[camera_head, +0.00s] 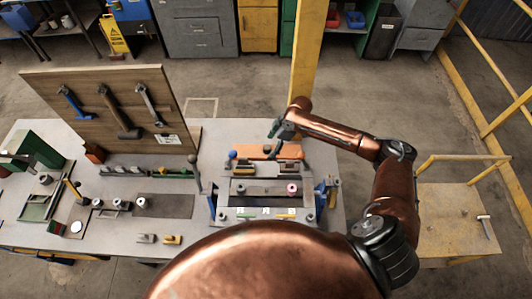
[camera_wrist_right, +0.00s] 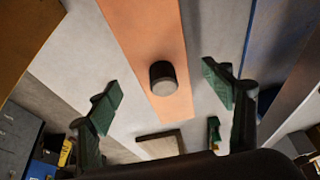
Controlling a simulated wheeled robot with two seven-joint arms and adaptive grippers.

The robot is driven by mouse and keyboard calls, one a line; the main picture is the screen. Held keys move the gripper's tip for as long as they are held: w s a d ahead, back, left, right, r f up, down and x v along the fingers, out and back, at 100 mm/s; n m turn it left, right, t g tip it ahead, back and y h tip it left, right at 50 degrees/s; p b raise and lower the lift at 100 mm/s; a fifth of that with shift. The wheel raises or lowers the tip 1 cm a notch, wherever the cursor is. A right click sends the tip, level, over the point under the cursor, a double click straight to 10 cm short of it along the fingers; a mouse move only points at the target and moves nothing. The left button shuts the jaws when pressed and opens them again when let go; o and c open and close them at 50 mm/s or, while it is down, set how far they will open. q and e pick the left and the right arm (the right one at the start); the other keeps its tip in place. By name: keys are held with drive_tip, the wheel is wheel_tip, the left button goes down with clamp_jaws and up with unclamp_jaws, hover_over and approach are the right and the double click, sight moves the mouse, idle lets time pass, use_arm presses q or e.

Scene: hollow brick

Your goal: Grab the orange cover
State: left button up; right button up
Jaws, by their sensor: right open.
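The orange cover (camera_head: 258,151) lies flat at the back of the fixture on the workbench in the head view. In the right wrist view the orange cover (camera_wrist_right: 145,35) is a long flat strip with a dark round knob (camera_wrist_right: 163,78) on it. My right gripper (camera_head: 274,136) is above the cover, near its right part. In the wrist view its green fingertips (camera_wrist_right: 165,98) are wide apart, one on each side of the strip and knob, with nothing between them held. My left gripper is not in view.
The fixture (camera_head: 265,188) in front of the cover carries small parts, including a pink-red knob (camera_head: 292,189). A wooden tool board (camera_head: 105,105) with hammers stands at the left. A yellow post (camera_head: 308,50) rises behind the bench. A low yellow table (camera_head: 450,220) is at the right.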

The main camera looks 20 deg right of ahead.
sight(267, 152)
drive_tip(key=p+x, duration=0.1)
drive_tip(key=x, duration=0.4)
drive_tip(key=c, duration=1.5)
